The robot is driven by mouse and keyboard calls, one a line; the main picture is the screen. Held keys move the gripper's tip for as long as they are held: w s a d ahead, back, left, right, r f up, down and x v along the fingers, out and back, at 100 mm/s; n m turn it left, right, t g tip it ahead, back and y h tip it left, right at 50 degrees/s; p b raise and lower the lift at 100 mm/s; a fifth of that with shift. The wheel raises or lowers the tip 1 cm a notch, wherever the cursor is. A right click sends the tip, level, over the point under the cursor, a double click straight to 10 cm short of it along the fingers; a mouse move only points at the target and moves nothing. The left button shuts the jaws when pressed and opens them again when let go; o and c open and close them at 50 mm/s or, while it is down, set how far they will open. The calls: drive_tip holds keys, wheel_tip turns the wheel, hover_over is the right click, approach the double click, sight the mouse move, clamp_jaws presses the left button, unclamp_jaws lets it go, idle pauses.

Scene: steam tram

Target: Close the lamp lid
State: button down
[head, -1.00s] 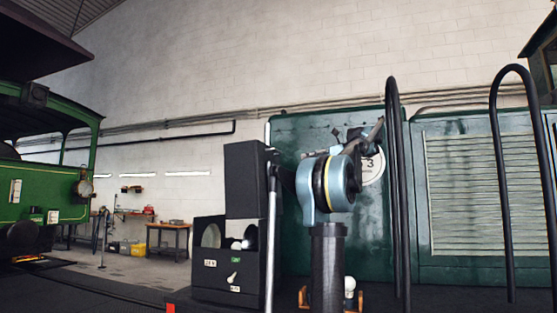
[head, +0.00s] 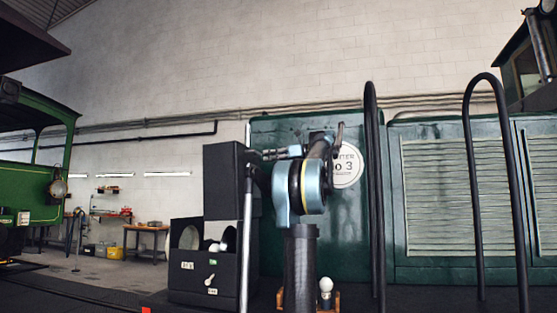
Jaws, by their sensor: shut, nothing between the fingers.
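The lamp (head: 205,295) is a black box at the lower left of centre, with round reflectors and a white bulb visible in its open top part. Its lid (head: 223,180) is a black panel standing upright above the box, so the lamp is open. My gripper (head: 254,156) is shut and empty, pointing left beside the upper right edge of the lid. Whether it touches the lid cannot be told. My arm stands just right of the lamp and hides part of the green panel behind.
A pale upright rod (head: 246,240) stands at the lamp's right side. A white bulb (head: 325,286) sits in a wooden holder right of my arm. Black handrails (head: 374,200) rise before the green tram body (head: 430,265). A workbench (head: 147,238) stands far left.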

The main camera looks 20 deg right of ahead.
drive_tip(key=shift+x, duration=1.6)
